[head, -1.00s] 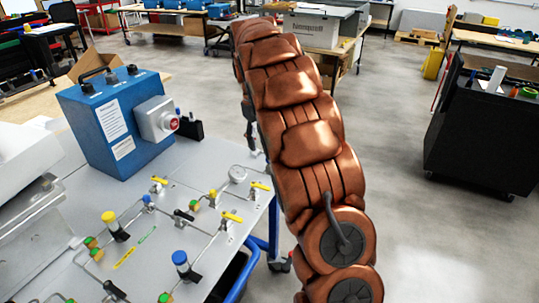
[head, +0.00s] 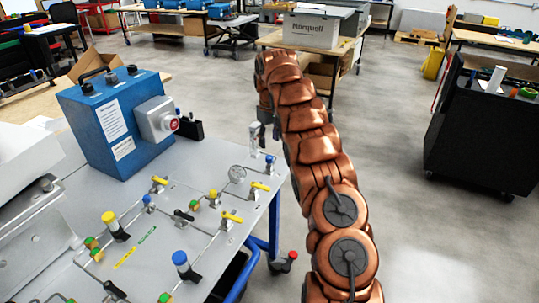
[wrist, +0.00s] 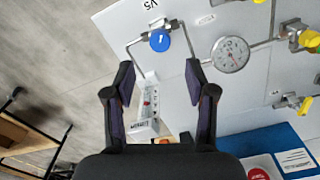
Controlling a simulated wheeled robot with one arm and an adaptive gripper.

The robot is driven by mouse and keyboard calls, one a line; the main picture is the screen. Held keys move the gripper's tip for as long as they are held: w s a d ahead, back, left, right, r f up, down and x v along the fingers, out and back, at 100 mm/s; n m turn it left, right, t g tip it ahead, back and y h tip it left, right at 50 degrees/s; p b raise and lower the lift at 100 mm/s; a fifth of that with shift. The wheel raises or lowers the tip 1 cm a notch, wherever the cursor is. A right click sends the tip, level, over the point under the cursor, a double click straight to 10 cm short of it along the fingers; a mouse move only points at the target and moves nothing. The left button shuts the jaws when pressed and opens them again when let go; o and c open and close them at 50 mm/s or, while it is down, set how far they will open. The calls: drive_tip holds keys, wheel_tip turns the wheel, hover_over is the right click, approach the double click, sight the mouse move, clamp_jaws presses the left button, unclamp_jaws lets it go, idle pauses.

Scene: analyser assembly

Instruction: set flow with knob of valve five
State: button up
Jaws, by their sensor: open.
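In the wrist view the label V5 (wrist: 150,4) is at the top edge, and a round blue knob (wrist: 159,39) sits just below it on a thin pipe. My gripper (wrist: 160,74) is open and empty, with the knob ahead of its fingertips and apart from them. A white flow meter block (wrist: 146,108) with a printed scale shows between the fingers. In the head view the blue knob (head: 270,158) is at the panel's far right corner, next to the upright flow meter (head: 256,136). My gripper's fingers are mostly hidden behind my arm there.
A round gauge (wrist: 230,54) is right of the knob in the wrist view. Yellow-handled valves (head: 231,217) and other knobs cover the panel (head: 200,160). A blue box with a red button (head: 118,125) stands behind. Open floor lies right of the panel.

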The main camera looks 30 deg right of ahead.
sight(269, 157)
drive_tip(key=shift+f+p, duration=1)
drive_tip(key=shift+f, duration=2.65)
clamp_jaws()
